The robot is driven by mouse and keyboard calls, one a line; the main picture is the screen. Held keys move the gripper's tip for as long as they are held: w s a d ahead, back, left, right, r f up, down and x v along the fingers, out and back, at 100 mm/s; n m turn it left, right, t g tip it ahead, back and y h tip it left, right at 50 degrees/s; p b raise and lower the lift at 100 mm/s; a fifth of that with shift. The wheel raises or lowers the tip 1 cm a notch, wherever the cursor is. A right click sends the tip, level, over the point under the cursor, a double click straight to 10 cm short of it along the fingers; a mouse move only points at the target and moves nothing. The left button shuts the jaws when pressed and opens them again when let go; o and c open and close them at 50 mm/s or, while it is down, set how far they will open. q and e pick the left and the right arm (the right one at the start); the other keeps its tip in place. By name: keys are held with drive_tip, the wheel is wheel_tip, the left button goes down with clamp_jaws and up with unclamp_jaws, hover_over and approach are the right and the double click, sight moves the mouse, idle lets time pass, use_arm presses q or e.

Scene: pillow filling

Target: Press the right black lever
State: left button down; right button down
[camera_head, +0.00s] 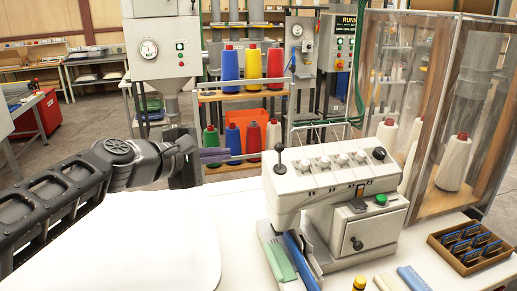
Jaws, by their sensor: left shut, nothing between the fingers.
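A cream machine (318,185) stands on the white table. A black lever with a round knob (279,158) stands upright at its left top end. A black knob (379,153) sits at its right top end, and another black knob (357,243) is on its lower front face. My left gripper (226,157) is shut and empty, to the left of the machine and at about the height of its top. It appears apart from the left lever. My right gripper is out of view.
A green button (381,199) is on the machine's right part. A wooden tray (440,248) with blue-labelled items lies at the right front. A clear-walled cabinet (370,75) with thread cones stands behind. A white pillow-like sheet (130,245) covers the left table.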

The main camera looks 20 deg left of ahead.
sight(280, 157)
use_arm(q)
drive_tip(key=w+d+f+p, duration=0.2)
drive_tip(key=w+d+p, duration=0.1)
drive_tip(key=w+d, duration=0.4)
drive_tip(key=shift+w, duration=1)
drive_tip(key=shift+d+f, duration=0.1)
